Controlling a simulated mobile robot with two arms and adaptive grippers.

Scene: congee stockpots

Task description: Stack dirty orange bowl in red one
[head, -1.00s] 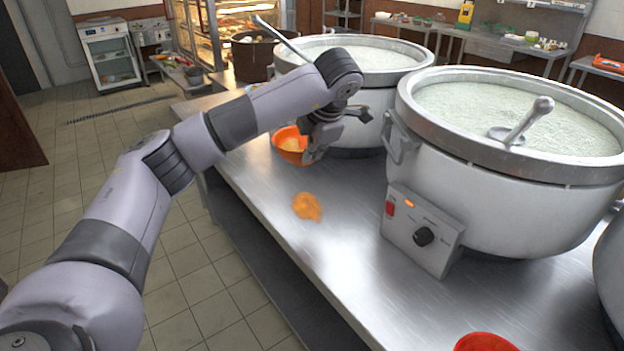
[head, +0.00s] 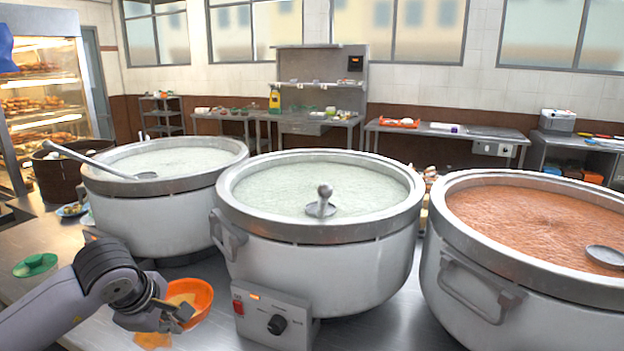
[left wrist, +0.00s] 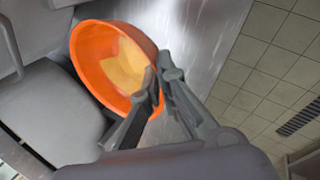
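The dirty orange bowl (head: 201,300) is at the lower left of the head view, over the steel counter, with a pale yellow residue inside. It also shows in the left wrist view (left wrist: 88,62), looking tilted. My left gripper (head: 182,313) is at the bowl's near side. In the left wrist view its two fingers (left wrist: 158,84) pinch the rim, one over the inside and one outside. The red bowl is not in view now. My right gripper is not in view.
A stockpot of pale congee (head: 165,215) stands behind the bowl. A middle pot (head: 310,260) with a control box stands to its right, and a pot with reddish congee (head: 520,290) further right.

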